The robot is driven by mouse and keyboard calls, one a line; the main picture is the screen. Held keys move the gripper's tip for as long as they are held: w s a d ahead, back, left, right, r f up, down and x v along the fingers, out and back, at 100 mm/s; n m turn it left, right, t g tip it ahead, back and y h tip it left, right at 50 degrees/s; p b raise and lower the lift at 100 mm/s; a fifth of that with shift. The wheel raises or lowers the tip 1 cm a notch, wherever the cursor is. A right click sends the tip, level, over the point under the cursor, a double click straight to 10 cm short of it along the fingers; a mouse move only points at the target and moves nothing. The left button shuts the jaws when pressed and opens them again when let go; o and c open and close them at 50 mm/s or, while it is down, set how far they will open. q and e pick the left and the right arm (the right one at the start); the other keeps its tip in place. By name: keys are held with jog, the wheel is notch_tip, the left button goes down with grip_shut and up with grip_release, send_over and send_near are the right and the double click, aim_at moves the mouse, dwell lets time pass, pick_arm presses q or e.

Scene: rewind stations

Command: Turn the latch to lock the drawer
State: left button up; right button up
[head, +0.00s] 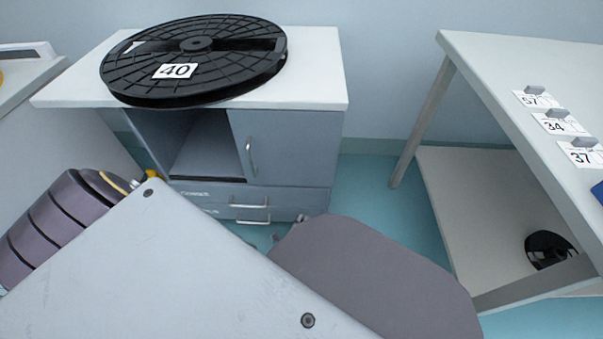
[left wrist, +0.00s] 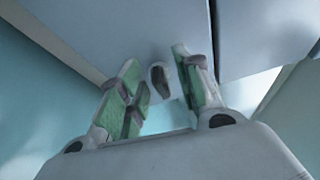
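The grey cabinet (head: 290,150) stands at the back left. Its low drawer front (head: 215,195) appears closed, with bar handles (head: 250,205) on it. In the left wrist view, a small dark oval knob, seemingly the latch (left wrist: 158,77), stands out from a grey panel (left wrist: 135,28). My left gripper (left wrist: 157,68) is open, its green-padded fingers on either side of this knob. I cannot tell whether they touch it. In the head view my left gripper is mostly hidden behind my own grey body. My right gripper is not in view.
A large black reel labelled 40 (head: 125,75) lies on the cabinet top. A white table (head: 500,60) with number tags (head: 562,123) stands at the right. A small black reel (head: 548,250) lies on its lower shelf (head: 460,210). Blue floor (head: 370,195) shows between cabinet and table.

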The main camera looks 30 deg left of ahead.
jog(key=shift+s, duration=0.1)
pick_arm(q)
jog(key=shift+r+m+g, duration=0.15)
jog(key=shift+m+g, duration=0.45)
jog(key=shift+m, duration=0.9)
dwell(0.3)
jog(key=shift+w+d+r+m+g+y, duration=0.15)
jog(key=shift+m+g+y, duration=0.25)
jog(key=shift+m, duration=0.5)
jog(key=shift+s+d+r+m+g+y, duration=0.1)
jog(key=shift+m+g+y, duration=0.1)
jog(key=shift+m+g, duration=0.55)
